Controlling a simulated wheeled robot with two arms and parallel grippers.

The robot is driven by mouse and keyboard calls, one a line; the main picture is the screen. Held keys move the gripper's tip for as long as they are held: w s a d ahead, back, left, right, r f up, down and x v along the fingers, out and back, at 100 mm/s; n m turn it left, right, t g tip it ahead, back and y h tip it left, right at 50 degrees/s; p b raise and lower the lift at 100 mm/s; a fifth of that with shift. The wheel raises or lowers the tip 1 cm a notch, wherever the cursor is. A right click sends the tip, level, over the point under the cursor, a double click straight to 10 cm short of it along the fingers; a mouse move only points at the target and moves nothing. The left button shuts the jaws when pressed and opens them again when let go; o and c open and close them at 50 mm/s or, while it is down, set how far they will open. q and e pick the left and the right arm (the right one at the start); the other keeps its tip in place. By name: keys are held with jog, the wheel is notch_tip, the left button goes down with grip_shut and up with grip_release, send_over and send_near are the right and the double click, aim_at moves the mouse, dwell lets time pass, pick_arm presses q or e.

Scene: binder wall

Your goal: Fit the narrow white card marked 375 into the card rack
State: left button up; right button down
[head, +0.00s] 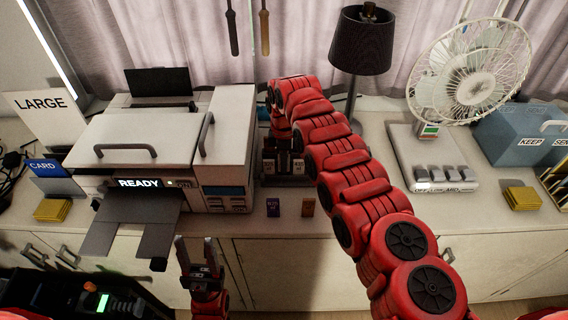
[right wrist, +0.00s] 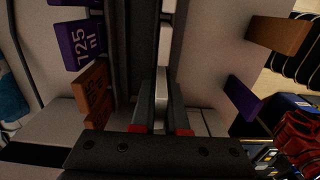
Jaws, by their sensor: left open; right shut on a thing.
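My right gripper (right wrist: 162,128) is shut on a thin pale card (right wrist: 162,82), seen nearly edge-on in the right wrist view; I cannot read its marking. The card is at the dark card rack (right wrist: 119,50); I cannot tell whether it is seated in a slot. My left gripper (head: 197,248) is open and empty, in front of the counter.
A purple card (head: 273,207) and an orange card (head: 307,207) stand on the counter in front of the rack. The printer (head: 150,140) reading READY is left, with a dark tray (head: 130,212). A lamp (head: 362,42) and fan (head: 472,78) stand right.

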jog(key=shift+f, duration=0.1)
dwell(0.3)
jog(key=shift+f+b, duration=0.35)
jog(key=shift+b, duration=0.1)
jog(key=shift+f+b, duration=0.4)
jog(key=c, duration=0.8)
grip_release()
jog(key=shift+c, duration=0.2)
